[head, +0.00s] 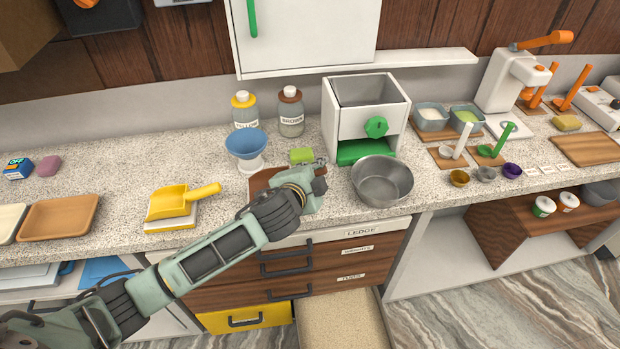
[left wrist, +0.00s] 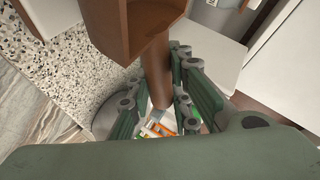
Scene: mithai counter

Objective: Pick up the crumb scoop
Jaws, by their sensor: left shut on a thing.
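A brown scoop (head: 262,181) shows just left of my left gripper (head: 318,176) in the head view, partly hidden behind my arm. In the left wrist view, the brown scoop's boxy pan (left wrist: 150,38) is at the top, and its round handle runs down between the fingers of my left gripper (left wrist: 158,88). The gripper is shut on that handle. I cannot tell whether the scoop touches the counter. My right gripper is not in view.
A steel bowl (head: 382,180) stands close right of the gripper. Behind are a white machine (head: 345,128) with a green knob, a blue funnel (head: 246,143) and two labelled jars. A brown tray (head: 58,216) lies at left. Counter between tray and scale is clear.

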